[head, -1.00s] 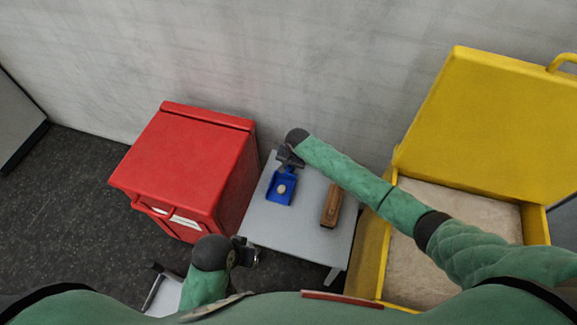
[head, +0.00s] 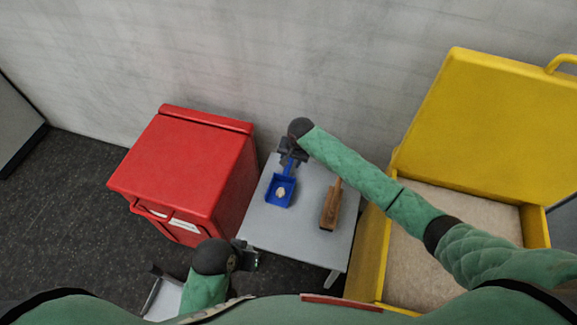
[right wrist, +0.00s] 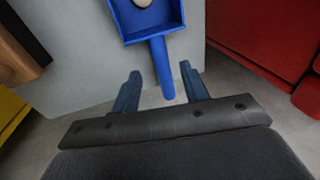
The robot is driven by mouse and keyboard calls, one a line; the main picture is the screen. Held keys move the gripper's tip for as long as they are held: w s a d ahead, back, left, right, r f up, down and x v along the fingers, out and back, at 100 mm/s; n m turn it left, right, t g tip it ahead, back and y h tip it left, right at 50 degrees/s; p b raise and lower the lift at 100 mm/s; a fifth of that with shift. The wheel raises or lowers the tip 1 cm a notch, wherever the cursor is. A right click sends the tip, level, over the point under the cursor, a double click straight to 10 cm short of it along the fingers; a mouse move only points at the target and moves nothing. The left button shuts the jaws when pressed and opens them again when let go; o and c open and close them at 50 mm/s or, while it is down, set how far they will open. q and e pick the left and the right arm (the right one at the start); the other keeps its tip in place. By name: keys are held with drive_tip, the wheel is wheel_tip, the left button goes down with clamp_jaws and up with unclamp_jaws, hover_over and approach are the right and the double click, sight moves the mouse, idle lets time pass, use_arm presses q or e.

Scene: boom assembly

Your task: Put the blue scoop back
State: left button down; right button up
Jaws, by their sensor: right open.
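The blue scoop (head: 280,191) lies on the small grey table (head: 300,240), with a small pale lump (head: 281,192) in its pan. Its handle (right wrist: 162,68) points toward my right gripper in the right wrist view. My right gripper (head: 291,158) is at the table's far edge, by the handle end. Its fingers (right wrist: 160,73) are apart, with the handle end between them and a gap on both sides. My left gripper (head: 250,259) is low, by the table's near left corner; its jaws are too small to read.
A wooden brush (head: 330,206) lies right of the scoop. A closed red bin (head: 185,165) stands left of the table. An open yellow box (head: 370,255) with pale sandy filling (head: 440,260) stands right, its lid raised. A grey wall is behind.

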drive_tip(key=shift+s+d+r, duration=0.15)
drive_tip(key=shift+d+r, duration=0.05)
drive_tip(key=shift+r, duration=1)
drive_tip(key=shift+s+d+r, duration=0.1)
drive_tip(key=shift+d+r, duration=0.1)
drive_tip(key=shift+r, duration=0.95)
